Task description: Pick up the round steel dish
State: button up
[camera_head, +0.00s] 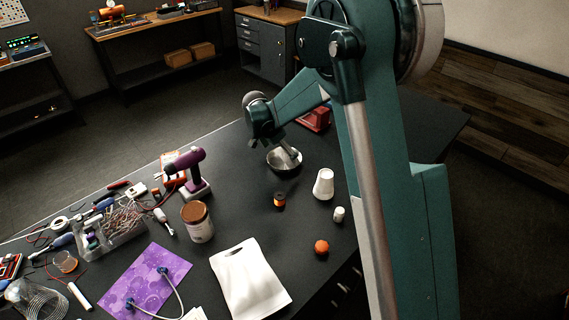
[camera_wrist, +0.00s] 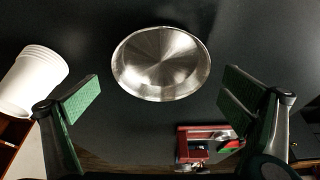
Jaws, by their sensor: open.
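The round steel dish (camera_head: 277,167) stands on the dark table in the head view, below my gripper (camera_head: 291,151). In the wrist view the dish (camera_wrist: 160,64) shows whole, shiny and empty, in the upper middle. My gripper (camera_wrist: 161,82) is open there, with one green-padded finger to the left of the dish and one to the right. Nothing is between the fingers. In the head view the gripper overlaps the dish, so I cannot tell whether they touch.
White stacked cups (camera_head: 323,185) stand right of the dish and also show in the wrist view (camera_wrist: 32,80). A red object (camera_head: 316,119) lies behind it, also in the wrist view (camera_wrist: 206,142). A small black-and-orange jar (camera_head: 279,202) stands in front. Clutter fills the table's left.

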aim_at(286, 161)
jog(key=shift+x, duration=2.05)
jog(key=shift+a, duration=0.15)
jog(key=c, duration=1)
